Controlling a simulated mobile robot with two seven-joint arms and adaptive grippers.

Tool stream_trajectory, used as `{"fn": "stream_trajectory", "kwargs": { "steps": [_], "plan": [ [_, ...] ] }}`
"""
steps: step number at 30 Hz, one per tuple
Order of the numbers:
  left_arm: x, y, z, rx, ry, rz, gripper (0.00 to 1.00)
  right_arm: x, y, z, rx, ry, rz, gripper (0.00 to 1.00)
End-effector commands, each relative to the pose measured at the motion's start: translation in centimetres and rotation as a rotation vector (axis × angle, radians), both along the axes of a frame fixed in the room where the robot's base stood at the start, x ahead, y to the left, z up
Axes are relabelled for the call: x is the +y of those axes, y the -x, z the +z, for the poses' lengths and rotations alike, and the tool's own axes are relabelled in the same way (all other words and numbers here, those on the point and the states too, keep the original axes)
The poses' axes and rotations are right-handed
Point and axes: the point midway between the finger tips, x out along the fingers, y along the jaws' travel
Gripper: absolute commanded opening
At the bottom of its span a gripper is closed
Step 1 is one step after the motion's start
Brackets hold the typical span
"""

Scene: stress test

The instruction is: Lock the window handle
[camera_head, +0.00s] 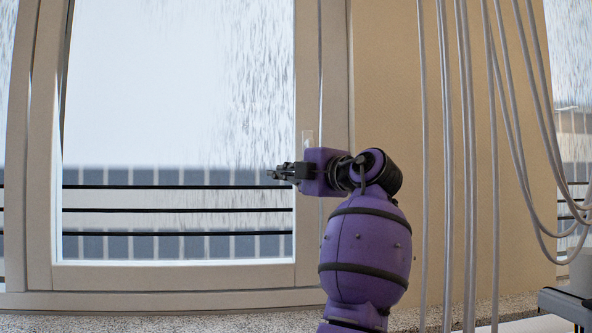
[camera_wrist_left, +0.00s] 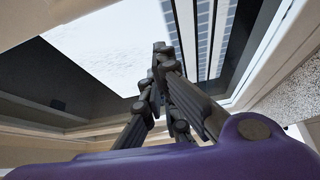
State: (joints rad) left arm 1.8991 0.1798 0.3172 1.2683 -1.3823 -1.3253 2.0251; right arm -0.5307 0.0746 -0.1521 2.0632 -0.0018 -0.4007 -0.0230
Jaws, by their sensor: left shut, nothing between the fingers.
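The window (camera_head: 175,90) has a beige frame and shows rain-streaked glass. A small pale upright piece (camera_head: 308,138), which looks like the window handle, stands on the frame's right stile just above my purple wrist. Its lower part is hidden behind the wrist, so I cannot tell its full angle. My left gripper (camera_head: 272,173) is shut and empty, pointing left in front of the lower right glass, left of that piece. In the left wrist view the dark fingers of my left gripper (camera_wrist_left: 158,62) are together, with glass behind them. I cannot make out the handle there. My right gripper is out of view.
Several grey cables (camera_head: 468,150) hang in front of the beige wall (camera_head: 390,60) to the right of the window. A speckled sill (camera_head: 150,319) runs below the frame. A grey object (camera_head: 570,305) stands at the lower right. The space left of the gripper is clear.

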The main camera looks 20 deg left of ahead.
Motion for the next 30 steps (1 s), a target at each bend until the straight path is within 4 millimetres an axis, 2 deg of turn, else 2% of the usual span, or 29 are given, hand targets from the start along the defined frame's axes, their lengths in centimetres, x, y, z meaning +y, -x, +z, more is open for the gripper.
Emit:
{"fn": "stream_trajectory", "kwargs": {
  "steps": [1,3,6,12,30],
  "plan": [
    [-2.0,0.4,-0.2,-0.003,-0.002,-0.013,0.0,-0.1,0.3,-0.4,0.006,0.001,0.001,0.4],
    [-3.4,1.2,-0.3,0.001,-0.002,-0.012,0.0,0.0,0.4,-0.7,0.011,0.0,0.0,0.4],
    [-5.2,2.2,-0.2,0.001,-0.002,-0.011,0.0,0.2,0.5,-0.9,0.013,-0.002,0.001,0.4],
    [-7.4,3.5,0.0,-0.001,-0.002,-0.009,0.0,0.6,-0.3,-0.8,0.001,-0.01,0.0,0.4],
    [-8.0,3.8,0.0,0.0,-0.002,-0.008,0.0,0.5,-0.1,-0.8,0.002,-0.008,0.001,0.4]
  ]
}}
